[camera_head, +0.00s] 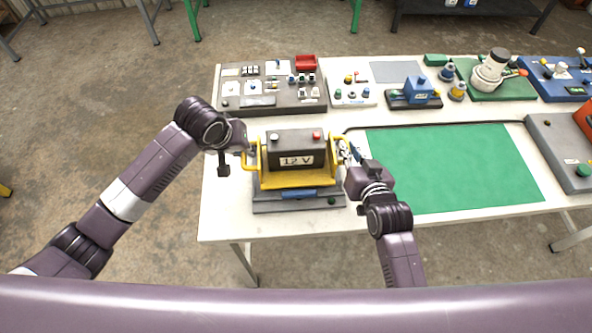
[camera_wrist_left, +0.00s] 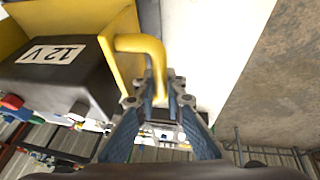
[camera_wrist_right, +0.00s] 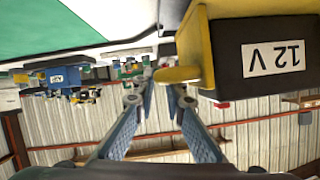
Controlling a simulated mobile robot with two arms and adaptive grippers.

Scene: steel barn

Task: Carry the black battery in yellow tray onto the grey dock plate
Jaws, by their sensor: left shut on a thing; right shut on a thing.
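The black battery (camera_head: 284,149), marked 12 V, sits upright in the yellow tray (camera_head: 290,181), which has a handle at each side. The tray is over the grey dock plate (camera_head: 270,205) near the table's front left; whether it rests on the plate or is just above it I cannot tell. My left gripper (camera_head: 245,150) is shut on the tray's left handle (camera_wrist_left: 152,52). My right gripper (camera_head: 347,160) is shut on the right handle (camera_wrist_right: 178,74). The battery also shows in the left wrist view (camera_wrist_left: 55,80) and the right wrist view (camera_wrist_right: 260,60).
A grey control panel (camera_head: 240,103) stands behind the tray. A small white panel (camera_head: 350,97) and a blue device (camera_head: 415,93) stand behind and to the right. A flat green mat (camera_head: 455,165) to the right is bare. The table's front edge is close to the plate.

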